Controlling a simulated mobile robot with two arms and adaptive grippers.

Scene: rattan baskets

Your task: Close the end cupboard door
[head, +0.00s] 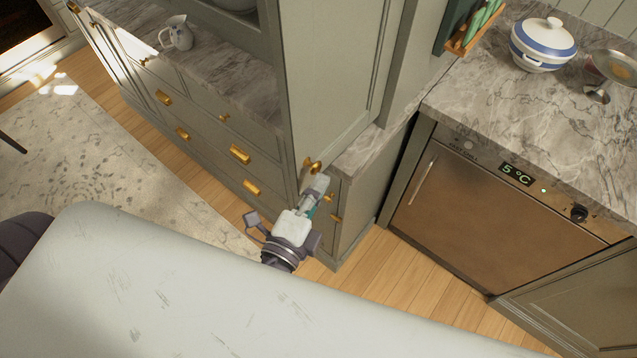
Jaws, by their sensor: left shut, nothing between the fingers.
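The end cupboard door (335,75) is a tall grey-green panel in the upper middle of the head view. It stands open, swung out from the wall unit, with its lower edge just above the marble ledge. A brass knob (312,165) sits at its lower corner. My left gripper (318,184) is shut and empty, just below the knob and close to the door's lower corner. I cannot tell whether it touches the door. My right gripper is not in view.
Drawers with brass handles (240,153) run below the marble ledge, where a jug (177,33) stands. On the right, a worktop (490,105) holds a blue-and-white lidded pot (541,45) above a metal-fronted appliance (480,215). Wooden floor (425,275) shows between the units.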

